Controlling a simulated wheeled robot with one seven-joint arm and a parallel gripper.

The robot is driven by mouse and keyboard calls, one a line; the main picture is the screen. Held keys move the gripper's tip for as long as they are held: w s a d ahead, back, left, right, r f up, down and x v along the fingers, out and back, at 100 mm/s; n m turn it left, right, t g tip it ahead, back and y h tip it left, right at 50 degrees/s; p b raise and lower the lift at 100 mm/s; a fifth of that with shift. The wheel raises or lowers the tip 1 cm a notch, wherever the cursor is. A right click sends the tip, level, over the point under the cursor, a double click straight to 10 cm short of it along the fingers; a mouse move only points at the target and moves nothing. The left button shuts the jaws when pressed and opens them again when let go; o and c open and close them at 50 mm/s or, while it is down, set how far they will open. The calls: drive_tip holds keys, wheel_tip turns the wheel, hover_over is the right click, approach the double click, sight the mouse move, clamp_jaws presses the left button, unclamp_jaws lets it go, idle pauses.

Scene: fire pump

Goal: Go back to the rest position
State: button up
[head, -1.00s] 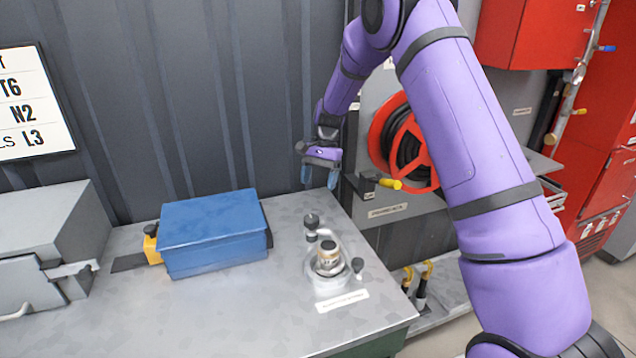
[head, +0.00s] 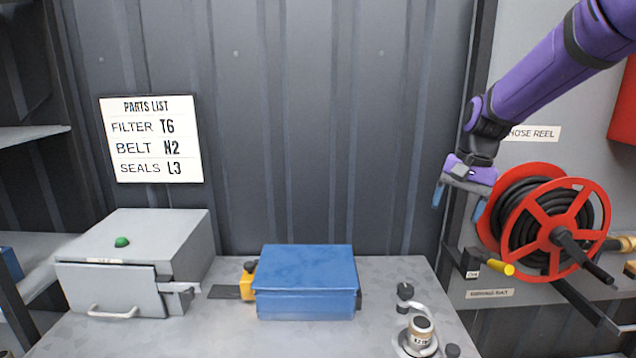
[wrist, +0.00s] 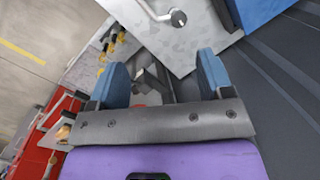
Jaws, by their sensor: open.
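My gripper (head: 458,199) hangs at the upper right in the head view, at the end of my purple arm. Its two blue fingers are apart with nothing between them. It is above and behind the right end of the bench, just left of the red hose reel (head: 545,222). In the wrist view my gripper (wrist: 163,75) is also open and empty, with the bench corner and a dark gap beyond the fingers.
On the grey bench (head: 215,335) stand a blue box (head: 305,280), a grey cabinet (head: 135,260) with a green button, and a round metal fitting (head: 420,333) at the right. A parts list sign (head: 152,138) hangs on the wall. The air above the bench is clear.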

drive_tip(key=s+d+r+n+t+h, duration=0.1)
drive_tip(key=s+r+n+t, duration=0.1)
drive_tip(key=s, duration=1.2)
drive_tip(key=s+d+r+n+t+h, duration=0.1)
drive_tip(key=s+r+n+t, duration=0.2)
drive_tip(key=s, duration=1.1)
drive_tip(key=shift+s+r+n, duration=0.25)
drive_tip(key=shift+r+n, duration=0.15)
drive_tip(key=shift+r, duration=0.6)
drive_tip(key=shift+d, duration=0.1)
